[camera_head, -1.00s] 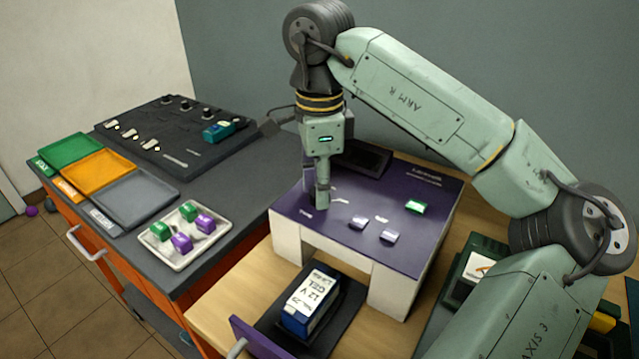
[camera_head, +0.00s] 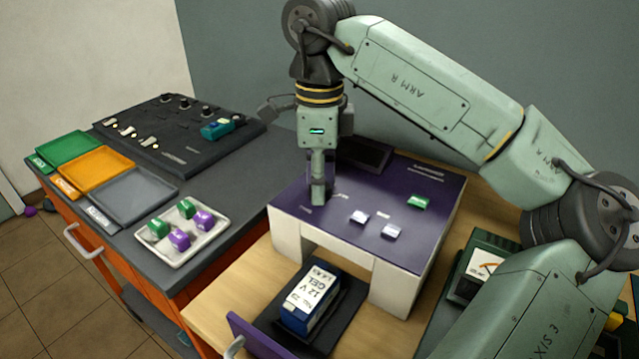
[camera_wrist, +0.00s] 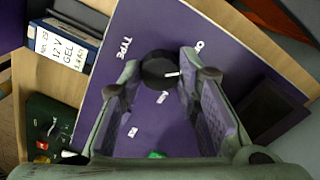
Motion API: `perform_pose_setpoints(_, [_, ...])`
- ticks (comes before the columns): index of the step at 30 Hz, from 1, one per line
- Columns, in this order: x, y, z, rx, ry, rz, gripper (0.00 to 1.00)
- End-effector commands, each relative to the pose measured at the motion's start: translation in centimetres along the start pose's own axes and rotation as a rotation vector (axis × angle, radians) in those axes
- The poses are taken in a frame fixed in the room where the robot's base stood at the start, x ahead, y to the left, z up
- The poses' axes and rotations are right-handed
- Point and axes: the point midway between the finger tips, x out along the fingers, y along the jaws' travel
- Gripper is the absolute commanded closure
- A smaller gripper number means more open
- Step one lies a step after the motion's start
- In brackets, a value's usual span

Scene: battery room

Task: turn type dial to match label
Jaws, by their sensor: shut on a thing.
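The type dial (camera_wrist: 158,70) is a round black knob on the purple panel in the wrist view, with a white mark on its right side. The word TYPE (camera_wrist: 125,48) is printed beside it. My gripper (camera_wrist: 161,84) is shut on the dial, one finger on each side. In the head view my gripper (camera_head: 318,192) points straight down at the panel's left part and hides the dial.
The purple panel (camera_head: 330,235) also carries two pale buttons (camera_head: 359,217), a green button (camera_head: 418,202) and a dark screen (camera_head: 362,153). A white tray (camera_head: 172,262) with green and purple pieces stands on the left bench. A green meter (camera_head: 482,265) stands at right.

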Motion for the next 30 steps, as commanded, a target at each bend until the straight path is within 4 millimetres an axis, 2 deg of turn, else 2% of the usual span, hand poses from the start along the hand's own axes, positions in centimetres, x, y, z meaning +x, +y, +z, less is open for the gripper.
perform_pose_setpoints(15, [0.14, -0.02, -0.06, 0.46, 0.002, -0.001, 0.98])
perform_pose_setpoints(30, [0.09, -0.01, -0.03, 0.673, 0.001, 0.001, 0.98])
